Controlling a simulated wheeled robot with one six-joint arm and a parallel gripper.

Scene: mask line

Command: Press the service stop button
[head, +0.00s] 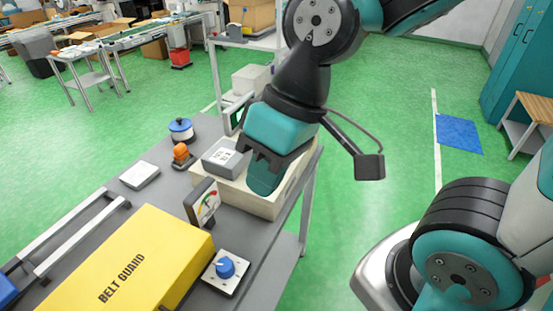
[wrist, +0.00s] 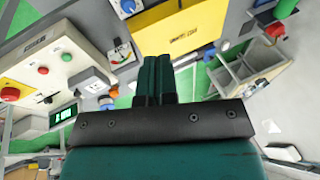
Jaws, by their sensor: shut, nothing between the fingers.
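In the wrist view, a red button on a yellow box (wrist: 10,93) sits at the far left edge. Another red button (wrist: 43,70) and a green button (wrist: 66,57) sit on a beige control box (wrist: 80,42). I cannot read a label that tells which is the service stop button. My gripper (wrist: 156,58) is shut and empty, with its fingers to the right of these buttons in the wrist view. In the head view, my gripper (head: 262,185) is over the beige box (head: 250,203) and hides much of it; no red button shows there.
A yellow belt guard (head: 130,260), a blue knob (head: 225,267), a dial gauge (head: 205,203), a grey box (head: 221,158), an orange beacon (head: 181,153) and a blue-topped pot (head: 181,129) stand on the grey bench near the gripper. Green floor (head: 400,130) is open to the right.

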